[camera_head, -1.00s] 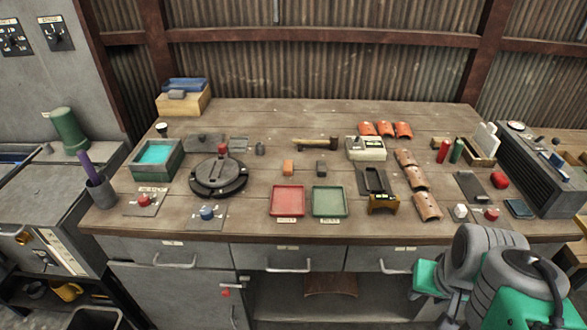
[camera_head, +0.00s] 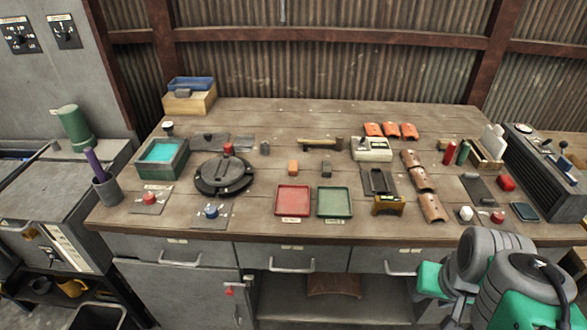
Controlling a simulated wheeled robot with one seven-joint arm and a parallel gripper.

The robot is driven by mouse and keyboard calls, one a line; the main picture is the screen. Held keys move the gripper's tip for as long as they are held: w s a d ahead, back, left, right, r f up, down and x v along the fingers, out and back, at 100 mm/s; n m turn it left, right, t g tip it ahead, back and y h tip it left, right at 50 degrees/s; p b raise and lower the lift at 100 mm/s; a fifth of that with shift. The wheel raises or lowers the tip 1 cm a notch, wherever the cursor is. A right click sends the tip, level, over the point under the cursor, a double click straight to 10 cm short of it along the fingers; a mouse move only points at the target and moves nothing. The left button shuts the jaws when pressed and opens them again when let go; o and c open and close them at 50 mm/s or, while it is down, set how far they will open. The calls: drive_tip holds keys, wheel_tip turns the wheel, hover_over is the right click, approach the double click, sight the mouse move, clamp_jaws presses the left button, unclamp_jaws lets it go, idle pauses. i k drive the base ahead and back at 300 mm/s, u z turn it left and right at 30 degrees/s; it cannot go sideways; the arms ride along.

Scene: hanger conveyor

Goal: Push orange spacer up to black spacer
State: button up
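The orange spacer (camera_head: 293,167) is a small block standing on the wooden bench, just behind the red tray. The black spacer (camera_head: 326,169) is a dark grey block of similar size to its right, behind the green tray. A clear gap of bare wood lies between the two spacers. My arm shows at the lower right, in front of the bench, as grey and green links. My gripper is not in the picture, so its fingers cannot be seen.
A red tray (camera_head: 293,200) and a green tray (camera_head: 334,202) lie in front of the spacers. A hammer (camera_head: 320,143) lies behind them. A round black turntable (camera_head: 222,176) is to the left, and a dark frame (camera_head: 379,181) is to the right.

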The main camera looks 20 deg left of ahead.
sight(292, 166)
drive_tip(key=u, duration=0.9)
drive_tip(key=i, duration=0.7)
drive_tip(key=u, duration=1.35)
